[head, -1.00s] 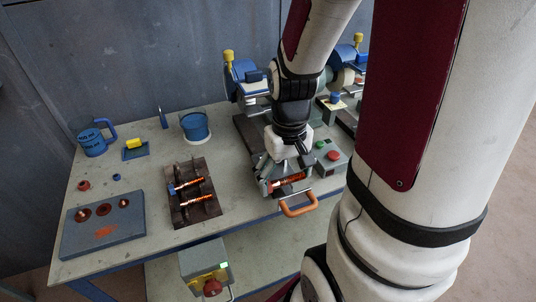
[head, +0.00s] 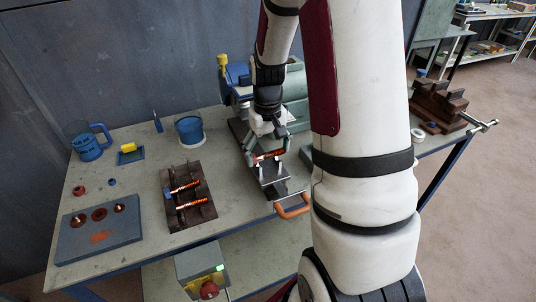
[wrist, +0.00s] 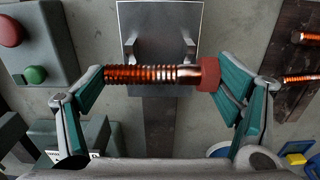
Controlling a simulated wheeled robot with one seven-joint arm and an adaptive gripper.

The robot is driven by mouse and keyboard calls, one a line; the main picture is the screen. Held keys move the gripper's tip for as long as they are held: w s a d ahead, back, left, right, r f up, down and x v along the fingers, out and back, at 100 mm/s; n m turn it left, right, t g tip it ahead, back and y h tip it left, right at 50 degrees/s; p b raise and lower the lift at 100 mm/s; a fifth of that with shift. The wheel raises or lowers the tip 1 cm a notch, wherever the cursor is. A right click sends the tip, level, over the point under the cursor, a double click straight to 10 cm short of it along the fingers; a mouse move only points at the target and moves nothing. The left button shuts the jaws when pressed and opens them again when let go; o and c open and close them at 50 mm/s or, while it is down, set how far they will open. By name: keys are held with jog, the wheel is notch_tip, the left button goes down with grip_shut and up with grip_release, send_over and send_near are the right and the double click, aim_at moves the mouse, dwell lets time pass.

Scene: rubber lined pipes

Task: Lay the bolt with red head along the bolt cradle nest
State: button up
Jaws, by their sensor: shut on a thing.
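My gripper (head: 268,148) is shut on the bolt with red head (wrist: 155,75), a copper-coloured threaded bolt. In the wrist view the bolt lies crosswise between the two fingers, with its red head at the right finger and its threaded end at the left. It also shows in the head view (head: 272,155). A grey metal plate with two upright prongs (wrist: 160,14), seemingly the bolt cradle nest, is just beyond the bolt in the wrist view. It also shows in front of the gripper in the head view (head: 272,188). I cannot tell whether the bolt touches it.
A brown rack (head: 203,213) holding copper bolts, one blue-headed, stands to the left. Further left is a grey block with holes (head: 75,247). A blue cup (head: 190,130) stands behind the rack. An orange handle (head: 293,208) juts over the front edge. A red-and-green button box (wrist: 45,45) is nearby.

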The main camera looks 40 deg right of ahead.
aim_at(267, 153)
jog(key=shift+f, duration=0.7)
jog(key=shift+f, duration=0.1)
jog(key=o, duration=1.3)
notch_tip(267, 153, up, 12)
jog(key=s+a+r+t, duration=0.1)
jog(key=s+a+r, duration=0.2)
jog(key=a+r, duration=0.3)
jog(key=s+a+r+n+t, duration=0.1)
jog(key=s+a+r, duration=0.1)
jog(key=s+a, duration=0.2)
jog(key=s+a+r+n+t, duration=0.1)
jog(key=s+a, duration=0.3)
jog(key=s, duration=0.1)
jog(key=s+a+r+n+t, duration=0.1)
jog(key=s+a+r+t, duration=0.1)
jog(key=s+a, duration=0.1)
jog(key=shift+s+a+r, duration=0.15)
jog(key=shift+s+a, duration=0.05)
jog(key=shift+s, duration=0.2)
jog(key=shift+s+a+r, duration=0.15)
jog(key=shift+s+a, duration=0.05)
jog(key=shift+s, duration=0.2)
